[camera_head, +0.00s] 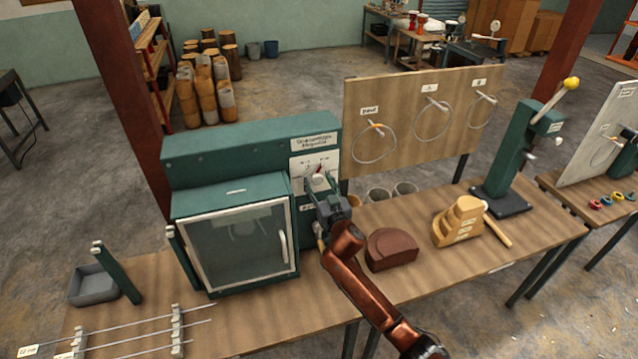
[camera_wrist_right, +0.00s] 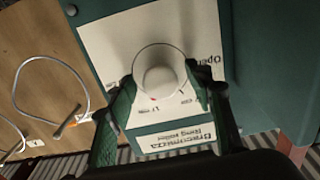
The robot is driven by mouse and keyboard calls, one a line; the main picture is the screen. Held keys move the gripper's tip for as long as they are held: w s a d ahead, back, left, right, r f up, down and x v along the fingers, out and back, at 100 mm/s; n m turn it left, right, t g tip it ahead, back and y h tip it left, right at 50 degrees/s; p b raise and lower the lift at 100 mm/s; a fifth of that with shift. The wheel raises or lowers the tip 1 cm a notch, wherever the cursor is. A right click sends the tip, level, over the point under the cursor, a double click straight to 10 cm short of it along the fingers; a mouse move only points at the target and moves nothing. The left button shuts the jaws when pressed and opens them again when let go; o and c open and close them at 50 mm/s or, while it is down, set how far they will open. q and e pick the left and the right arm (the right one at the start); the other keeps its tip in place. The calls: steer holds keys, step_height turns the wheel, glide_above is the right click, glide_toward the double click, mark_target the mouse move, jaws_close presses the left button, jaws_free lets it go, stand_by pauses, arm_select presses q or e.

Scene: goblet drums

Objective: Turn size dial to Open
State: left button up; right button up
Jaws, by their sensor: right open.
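The size dial (camera_head: 318,181) is a round knob on a white panel (camera_head: 301,166) on the front of a green machine. In the right wrist view the pale dial knob (camera_wrist_right: 160,80) sits in a round ring, with a small red mark by its lower edge. The word Open is on the panel (camera_wrist_right: 195,35), at the right in that view. My right gripper (camera_head: 320,193) is at the dial. Its fingers (camera_wrist_right: 161,78) are open, one on each side of the knob; whether they touch it I cannot tell. My left gripper is not in view.
The machine's glass door (camera_head: 240,248) with a pale handle is shut, left of my arm. A brown block (camera_head: 391,250) and a wooden stepped block (camera_head: 459,222) stand to the right on the bench. A board with hanging rings (camera_head: 415,160) stands behind.

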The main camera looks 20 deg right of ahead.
steer(key=shift+c, duration=0.3)
steer(key=c, duration=1.1)
steer(key=shift+n, duration=0.3)
steer(key=n+p, duration=0.1)
steer(key=n, duration=0.3)
steer(key=shift+n+p, duration=0.3)
steer(key=shift+p, duration=0.1)
steer(key=n+p, duration=0.1)
steer(key=n, duration=0.4)
steer(key=shift+d+p, duration=0.15)
steer(key=shift+p, duration=0.15)
steer(key=n+p, duration=0.2)
steer(key=n, duration=0.5)
steer(key=shift+r+n, duration=0.1)
steer(key=shift+n, duration=0.2)
steer(key=n+p, duration=0.2)
steer(key=n, duration=0.4)
